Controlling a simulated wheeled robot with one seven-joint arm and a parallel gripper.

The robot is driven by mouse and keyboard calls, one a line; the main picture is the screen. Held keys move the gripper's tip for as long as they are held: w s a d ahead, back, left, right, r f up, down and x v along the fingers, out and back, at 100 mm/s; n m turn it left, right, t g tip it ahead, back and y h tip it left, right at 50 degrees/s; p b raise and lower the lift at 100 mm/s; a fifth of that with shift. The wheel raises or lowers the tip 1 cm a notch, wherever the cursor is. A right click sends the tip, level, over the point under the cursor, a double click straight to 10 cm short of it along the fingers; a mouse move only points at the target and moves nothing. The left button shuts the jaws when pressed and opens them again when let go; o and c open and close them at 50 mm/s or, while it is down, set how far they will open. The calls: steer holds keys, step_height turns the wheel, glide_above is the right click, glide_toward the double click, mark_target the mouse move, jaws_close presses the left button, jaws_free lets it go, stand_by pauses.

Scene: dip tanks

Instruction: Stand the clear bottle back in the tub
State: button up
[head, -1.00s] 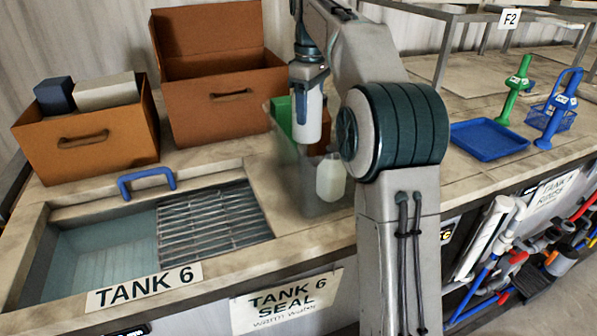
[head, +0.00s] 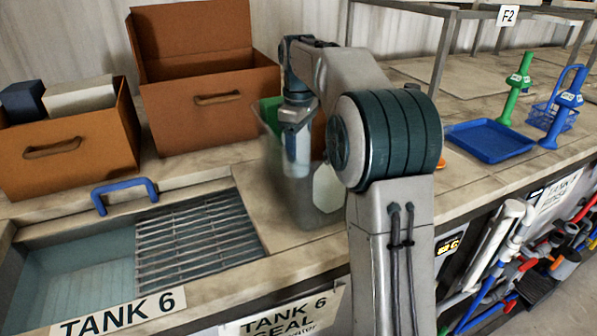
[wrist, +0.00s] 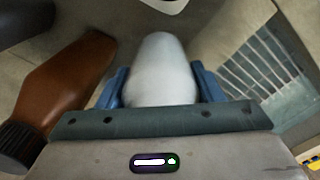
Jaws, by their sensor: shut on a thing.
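My gripper (head: 297,122) points down over the translucent tub (head: 298,205) and is shut on the pale, whitish clear bottle (head: 297,155). The bottle hangs upright, its lower part seen through or in front of the tub's hazy wall; I cannot tell whether its base touches the tub floor. In the wrist view the clear bottle (wrist: 162,65) sits between both blue fingers. Another pale bottle (head: 328,188) stands in the tub at the right, partly hidden by my arm. A green thing (head: 270,112) shows at the tub's back.
Tank 6, with its metal grating (head: 195,235) and blue handle (head: 124,190), lies left of the tub. Two brown boxes (head: 205,110) stand behind.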

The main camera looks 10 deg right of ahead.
steer(key=shift+f, duration=2.9)
steer(key=shift+f, duration=0.15)
steer(key=o, duration=1.3)
step_height(320, 180, up, 12)
steer(key=shift+r, duration=0.2)
